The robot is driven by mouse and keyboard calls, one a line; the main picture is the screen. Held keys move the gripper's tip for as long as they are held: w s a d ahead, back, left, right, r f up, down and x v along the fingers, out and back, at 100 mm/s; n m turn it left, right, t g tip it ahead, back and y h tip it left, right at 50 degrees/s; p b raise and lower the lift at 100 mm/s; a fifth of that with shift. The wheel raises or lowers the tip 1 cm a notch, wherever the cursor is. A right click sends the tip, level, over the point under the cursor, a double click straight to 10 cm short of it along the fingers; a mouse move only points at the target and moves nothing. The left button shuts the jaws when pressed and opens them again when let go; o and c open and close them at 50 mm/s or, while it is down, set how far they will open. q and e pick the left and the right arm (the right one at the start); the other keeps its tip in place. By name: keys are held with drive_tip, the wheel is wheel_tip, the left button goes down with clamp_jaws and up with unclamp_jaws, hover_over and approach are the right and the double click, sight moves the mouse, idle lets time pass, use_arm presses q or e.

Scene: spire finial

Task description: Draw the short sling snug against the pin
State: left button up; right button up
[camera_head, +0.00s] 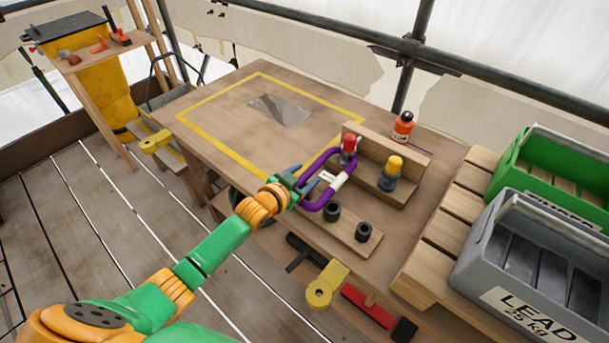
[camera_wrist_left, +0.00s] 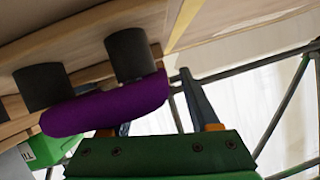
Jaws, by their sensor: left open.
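The short sling is a purple loop (camera_head: 313,163) with a white label. In the head view its far end lies at the red-topped pin (camera_head: 349,148) on a wooden block; I cannot tell whether it passes around the pin. Its near side comes down by my left gripper (camera_head: 303,182). My left gripper is open. In the left wrist view the purple sling (camera_wrist_left: 105,108) crosses in front of one finger and hides most of it; the other finger (camera_wrist_left: 195,98) is clear. My right gripper is not in view.
A second pin with a yellow top (camera_head: 395,164) stands right of the red one. Two black pegs (camera_head: 332,211) (camera_head: 363,231) stand on a board in front. An orange bottle (camera_head: 403,126) is behind. Grey (camera_head: 540,245) and green crates (camera_head: 560,165) are at right. The yellow-outlined tabletop is mostly clear.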

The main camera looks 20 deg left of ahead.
use_arm(q)
drive_tip(key=p+v, duration=0.1)
drive_tip(key=v, duration=0.6)
idle(0.3)
